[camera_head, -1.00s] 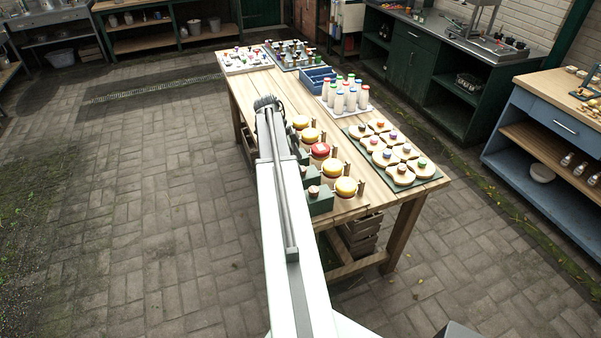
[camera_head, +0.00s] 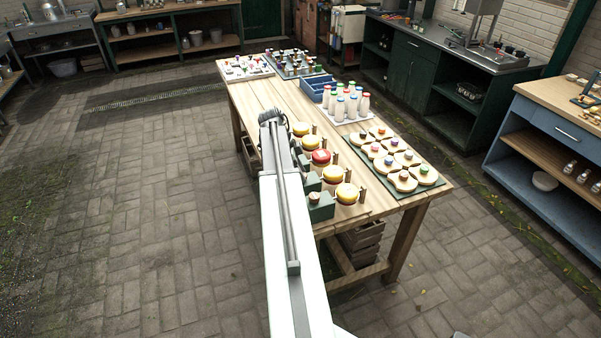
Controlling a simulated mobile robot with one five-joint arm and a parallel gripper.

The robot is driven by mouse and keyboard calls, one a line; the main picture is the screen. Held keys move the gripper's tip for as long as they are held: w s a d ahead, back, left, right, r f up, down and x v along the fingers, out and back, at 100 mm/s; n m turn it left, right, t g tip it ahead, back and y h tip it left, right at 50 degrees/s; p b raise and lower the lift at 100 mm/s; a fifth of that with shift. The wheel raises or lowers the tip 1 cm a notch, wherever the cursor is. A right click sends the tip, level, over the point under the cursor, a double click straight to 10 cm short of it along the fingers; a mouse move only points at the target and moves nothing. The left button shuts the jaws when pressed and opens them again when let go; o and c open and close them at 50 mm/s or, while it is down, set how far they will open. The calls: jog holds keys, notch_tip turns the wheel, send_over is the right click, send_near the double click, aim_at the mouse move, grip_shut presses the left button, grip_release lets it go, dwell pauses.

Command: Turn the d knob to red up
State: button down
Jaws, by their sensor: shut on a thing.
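A row of green boxes with knobs runs along the left edge of the wooden table. The nearest box (camera_head: 320,212) bears a small pinkish-brown knob (camera_head: 314,197). My gripper (camera_head: 271,117) is at the far end of this row, at the table's left edge. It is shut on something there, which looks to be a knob. My own arm hides the fingertips, the held knob and the far boxes. No letters can be read, and the held knob's red mark cannot be seen.
White bottles with coloured caps (camera_head: 345,103) stand near a blue crate (camera_head: 316,88). A green board (camera_head: 428,180) holds round wooden pieces with coloured knobs. More small items stand at the table's far end. The paved floor left of the table is clear.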

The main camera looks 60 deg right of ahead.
jog(key=n, duration=0.2)
jog(key=n+t+h, duration=0.1)
jog(key=n, duration=0.1)
jog(key=shift+s+a+n, duration=0.15)
jog(key=shift+s+n, duration=0.05)
jog(key=shift+n, duration=0.1)
jog(key=n+t+h, duration=0.1)
jog(key=n, duration=0.3)
jog(key=shift+s+t, duration=0.1)
jog(key=shift+t, duration=0.3)
jog(key=n+t, duration=0.1)
jog(key=n, duration=0.3)
jog(key=shift+s+n+t, duration=0.1)
jog(key=shift+n+t, duration=0.3)
jog(key=shift+n+t+y, duration=0.3)
jog(key=shift+n+t, duration=0.3)
jog(key=shift+n, duration=1.3)
jog(key=c, duration=1)
grip_release()
